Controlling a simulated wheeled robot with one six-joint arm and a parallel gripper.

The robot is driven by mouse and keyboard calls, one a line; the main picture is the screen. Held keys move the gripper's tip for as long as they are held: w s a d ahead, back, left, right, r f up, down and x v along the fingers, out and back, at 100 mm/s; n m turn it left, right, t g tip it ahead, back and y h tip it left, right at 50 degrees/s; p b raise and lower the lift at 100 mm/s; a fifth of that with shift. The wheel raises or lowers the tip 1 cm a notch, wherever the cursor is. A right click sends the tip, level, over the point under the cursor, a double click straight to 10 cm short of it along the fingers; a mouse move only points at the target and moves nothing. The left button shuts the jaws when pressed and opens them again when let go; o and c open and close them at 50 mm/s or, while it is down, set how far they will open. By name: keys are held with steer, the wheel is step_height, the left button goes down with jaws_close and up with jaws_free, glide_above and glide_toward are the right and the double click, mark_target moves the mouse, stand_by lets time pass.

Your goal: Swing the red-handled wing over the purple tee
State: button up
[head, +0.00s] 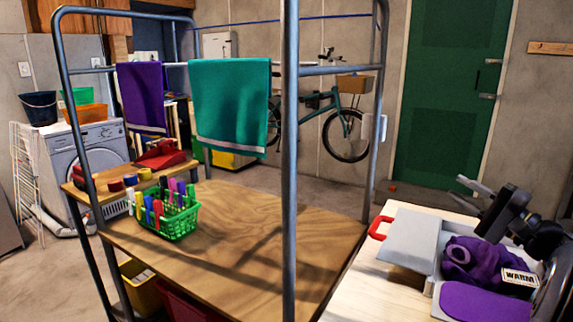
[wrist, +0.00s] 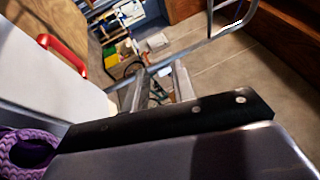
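The grey wing (head: 410,238) lies open to the left of the purple tee on the pale worktop. Its red handle (head: 379,227) sticks out at its left edge. The wing (wrist: 45,85) and handle (wrist: 62,55) also show at the left of the wrist view. The purple tee (head: 468,262) lies bunched in the grey folder, uncovered by the wing; part of it (wrist: 35,155) shows at the wrist view's lower left. My gripper (head: 466,192) is above and behind the tee, right of the handle. Its fingers (wrist: 162,75) are apart, with nothing between them.
A flat purple piece (head: 480,300) lies in front of the tee, and a WARM label (head: 520,277) sits at its right. A metal rack post (head: 291,160) stands left of the worktop (head: 365,285). A green basket of markers (head: 170,222) stands on the wooden shelf (head: 250,240).

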steer(key=w+a+f+n+g+h+p, duration=0.1)
steer(key=w+a+g+h+p, duration=0.1)
steer(key=a+p, duration=0.2)
steer(key=w+a+f+n+g+h+p, duration=0.1)
steer(key=w+a+f+g+h+p, duration=0.1)
steer(key=p, duration=0.4)
steer(key=w+a+f+n+g+h+p, duration=0.1)
steer(key=w+a+g+h+p, duration=0.2)
steer(key=a+g+p, duration=0.1)
steer(key=shift+w+a+f+n+p, duration=0.1)
steer(key=shift+w+a+n+p, duration=0.1)
steer(key=shift+a+p, duration=0.2)
steer(key=shift+w+a+f+n+p, duration=0.15)
steer(key=shift+a+n+p, duration=0.1)
steer(key=shift+a, duration=0.15)
steer(key=shift+w+f+g, duration=0.1)
steer(key=shift+f+g, duration=0.1)
steer(key=shift+g, duration=0.2)
steer(key=shift+a, duration=0.15)
